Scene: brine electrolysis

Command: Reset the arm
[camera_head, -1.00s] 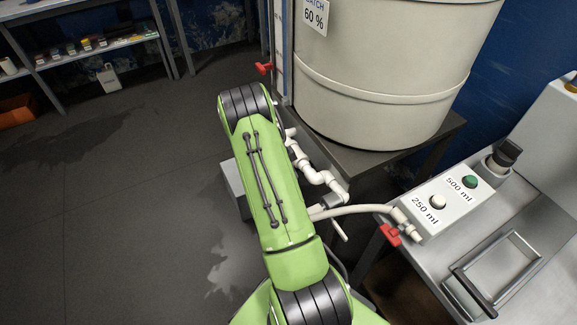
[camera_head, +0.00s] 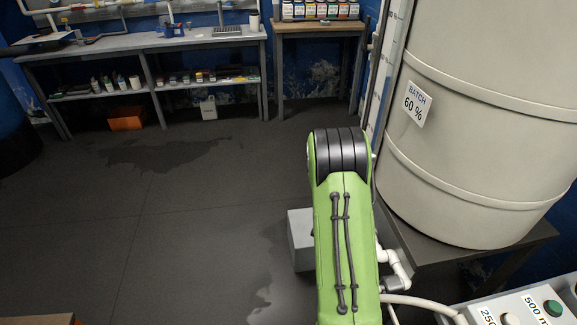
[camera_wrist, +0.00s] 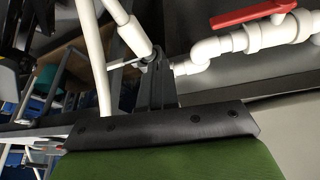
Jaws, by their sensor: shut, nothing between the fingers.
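My green arm rises from the bottom of the head view, right of centre, with its dark ringed joint uppermost, and it hides part of the floor and pipework behind it. My gripper (camera_wrist: 157,60) shows in the wrist view as dark fingers close together beyond the black bracket, shut and empty. White pipes are close around its tips in that view; I cannot tell whether they touch. The gripper is hidden in the head view.
A large pale tank (camera_head: 480,130) marked 60 % stands on a dark stand (camera_head: 440,250) to the right. A button box (camera_head: 525,308) is at the lower right. A red-handled valve (camera_wrist: 252,15) is near the gripper. Shelving (camera_head: 150,45) stands at the back; the left floor is open.

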